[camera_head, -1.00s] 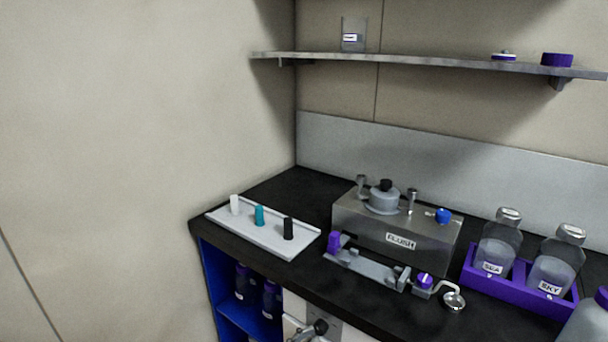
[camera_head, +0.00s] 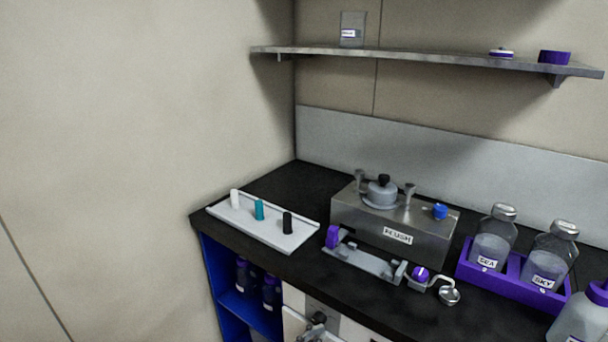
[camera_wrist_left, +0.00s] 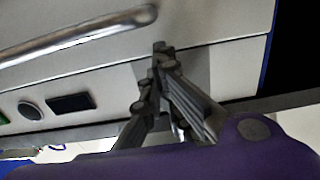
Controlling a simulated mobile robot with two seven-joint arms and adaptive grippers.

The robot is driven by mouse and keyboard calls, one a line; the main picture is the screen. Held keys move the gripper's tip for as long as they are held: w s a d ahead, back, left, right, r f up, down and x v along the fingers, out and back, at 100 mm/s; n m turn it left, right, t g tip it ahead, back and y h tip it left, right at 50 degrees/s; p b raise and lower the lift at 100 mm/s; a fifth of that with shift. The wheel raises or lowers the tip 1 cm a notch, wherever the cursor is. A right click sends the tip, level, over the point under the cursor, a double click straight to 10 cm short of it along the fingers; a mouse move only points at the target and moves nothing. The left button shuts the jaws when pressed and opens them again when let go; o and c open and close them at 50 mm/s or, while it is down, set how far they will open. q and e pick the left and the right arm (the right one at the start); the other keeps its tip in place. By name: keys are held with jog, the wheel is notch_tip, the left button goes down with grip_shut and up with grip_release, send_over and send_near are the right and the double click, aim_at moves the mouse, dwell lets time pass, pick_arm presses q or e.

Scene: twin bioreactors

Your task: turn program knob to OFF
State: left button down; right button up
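My left gripper (camera_head: 318,320) shows at the bottom edge of the head view, in front of the white unit (camera_head: 298,322) under the counter. In the left wrist view, my left gripper (camera_wrist_left: 160,52) has its dark fingers drawn together at the tips, with nothing seen between them. The fingers are over a pale front panel (camera_wrist_left: 215,62). On that panel, to the left, is a dark round knob or button (camera_wrist_left: 30,110) beside a dark rectangle (camera_wrist_left: 69,103). The fingers are apart from it. I cannot read any OFF mark or tell which control is the program knob. My right gripper is out of view.
A metal bar handle (camera_wrist_left: 75,37) crosses the panel in the left wrist view. The black counter (camera_head: 290,183) above bears a white tray (camera_head: 275,237), a metal FLUSH box (camera_head: 350,222) and a purple bottle rack (camera_head: 510,288). A blue-lined cubby (camera_head: 235,308) is left of the white unit.

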pick_arm(q)
jog(key=shift+d, duration=0.1)
jog(key=shift+s+d+f, duration=0.15)
jog(key=shift+f, duration=0.25)
jog(key=shift+s, duration=0.2)
jog(key=p+v, duration=0.1)
jog(key=v, duration=0.4)
jog(key=shift+s+a+p, duration=0.15)
jog(key=shift+a+p, duration=0.25)
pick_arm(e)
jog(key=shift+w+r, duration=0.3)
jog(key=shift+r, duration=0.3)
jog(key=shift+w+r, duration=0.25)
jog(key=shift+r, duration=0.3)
